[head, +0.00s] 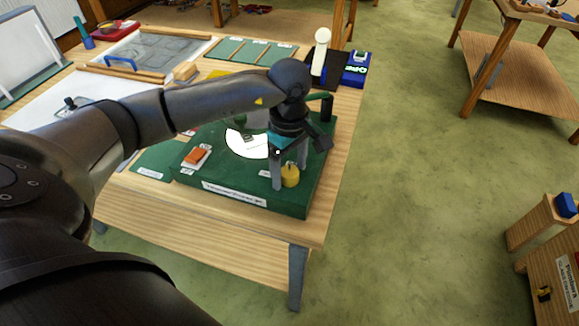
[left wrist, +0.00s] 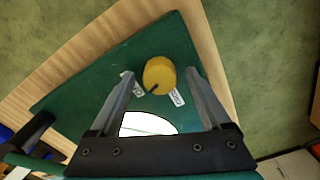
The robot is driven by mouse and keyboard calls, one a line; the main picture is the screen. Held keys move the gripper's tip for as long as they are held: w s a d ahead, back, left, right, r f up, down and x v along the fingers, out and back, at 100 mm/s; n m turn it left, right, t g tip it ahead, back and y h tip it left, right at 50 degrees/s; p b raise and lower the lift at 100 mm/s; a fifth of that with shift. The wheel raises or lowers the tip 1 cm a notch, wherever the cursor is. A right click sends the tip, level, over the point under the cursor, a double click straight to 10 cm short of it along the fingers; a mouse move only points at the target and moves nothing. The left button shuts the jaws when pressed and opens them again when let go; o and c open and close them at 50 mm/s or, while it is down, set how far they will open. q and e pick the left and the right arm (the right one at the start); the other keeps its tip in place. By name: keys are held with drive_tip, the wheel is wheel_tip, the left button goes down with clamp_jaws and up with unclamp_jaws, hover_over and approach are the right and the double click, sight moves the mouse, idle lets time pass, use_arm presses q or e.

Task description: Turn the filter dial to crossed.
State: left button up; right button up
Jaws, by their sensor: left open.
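The filter dial is a round yellow knob (head: 290,176) near the front right of a green base (head: 225,196) on the wooden table. In the left wrist view the knob (left wrist: 160,74) has a dark mark at its lower left edge, between two small white labels, one left (left wrist: 127,85) and one lower right (left wrist: 177,97). The label text is too small to read. My left gripper (head: 289,174) points down over the knob, open. In the left wrist view its fingertips (left wrist: 162,73) stand either side of the knob, with gaps visible. My right gripper is not in view.
A bright white disc (head: 246,143) lies on the base behind the gripper. An orange-topped switch (head: 196,155) sits to the left. A dark green post (head: 326,107) stands at the back right.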

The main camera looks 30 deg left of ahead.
use_arm(q)
drive_tip(key=shift+c, duration=0.2)
clamp_jaws()
idle(0.3)
drive_tip(key=shift+n, duration=0.3)
drive_tip(key=n+b, duration=0.1)
drive_tip(key=n, duration=0.1)
drive_tip(key=shift+n, duration=0.4)
drive_tip(key=n, duration=0.3)
drive_tip(key=shift+n, duration=0.3)
drive_tip(key=n, duration=0.3)
drive_tip(key=shift+b, duration=0.35)
drive_tip(key=shift+n, duration=1.8)
drive_tip(key=shift+r, duration=0.1)
